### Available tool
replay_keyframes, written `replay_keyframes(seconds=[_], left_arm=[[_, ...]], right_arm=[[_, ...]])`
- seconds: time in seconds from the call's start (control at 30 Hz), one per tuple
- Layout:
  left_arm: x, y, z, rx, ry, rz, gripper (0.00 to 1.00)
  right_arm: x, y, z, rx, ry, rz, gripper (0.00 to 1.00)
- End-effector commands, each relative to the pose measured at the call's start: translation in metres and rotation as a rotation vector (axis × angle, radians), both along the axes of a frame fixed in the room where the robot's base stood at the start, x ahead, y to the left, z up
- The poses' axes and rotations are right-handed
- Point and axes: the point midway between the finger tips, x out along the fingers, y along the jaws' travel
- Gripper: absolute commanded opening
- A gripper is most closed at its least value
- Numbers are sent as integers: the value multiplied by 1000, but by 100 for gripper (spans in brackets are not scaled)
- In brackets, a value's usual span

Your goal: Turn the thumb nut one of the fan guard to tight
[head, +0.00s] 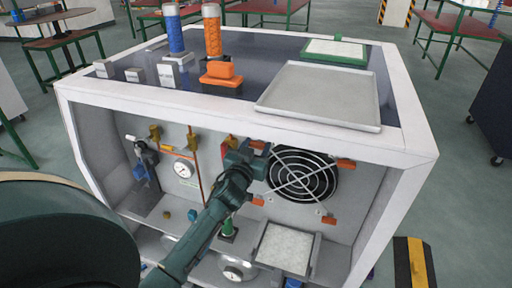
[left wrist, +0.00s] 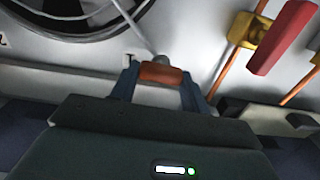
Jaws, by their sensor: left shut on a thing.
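The fan guard (head: 302,176) is a round wire grille over a dark fan on the front panel of the white cabinet. Orange thumb nuts sit at its corners: upper right (head: 345,163), lower right (head: 328,220), lower left (head: 258,201) and upper left. My left gripper (head: 254,152) reaches the upper-left corner. In the left wrist view its two blue fingers (left wrist: 160,80) stand on either side of the orange thumb nut (left wrist: 161,73) and are shut on it. The dark fan (left wrist: 75,18) shows there too. Which nut is number one, I cannot tell. My right gripper is out of view.
A red valve handle (left wrist: 282,38) is close beside my left gripper. A pressure gauge (head: 183,169) and copper pipe are left of it. A white filter tray (head: 287,248) is below the fan. A grey tray (head: 320,95) lies on the cabinet top.

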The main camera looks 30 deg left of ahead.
Motion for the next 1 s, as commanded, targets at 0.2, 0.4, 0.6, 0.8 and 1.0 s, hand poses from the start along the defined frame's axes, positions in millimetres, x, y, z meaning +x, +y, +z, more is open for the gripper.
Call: replay_keyframes(seconds=[0.2, 0.4, 0.6, 0.8, 1.0], left_arm=[[0, 0, 0, 31, 8, 0, 23], [0, -1, -1, 128, 32, 0, 23], [0, -1, -1, 291, 71, 0, 23], [0, -2, -1, 475, 116, 0, 23], [0, -3, -2, 661, 161, 0, 23]], right_arm=[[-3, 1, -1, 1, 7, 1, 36], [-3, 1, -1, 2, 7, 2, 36], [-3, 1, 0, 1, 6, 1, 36], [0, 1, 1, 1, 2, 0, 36], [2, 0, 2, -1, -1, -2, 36]])
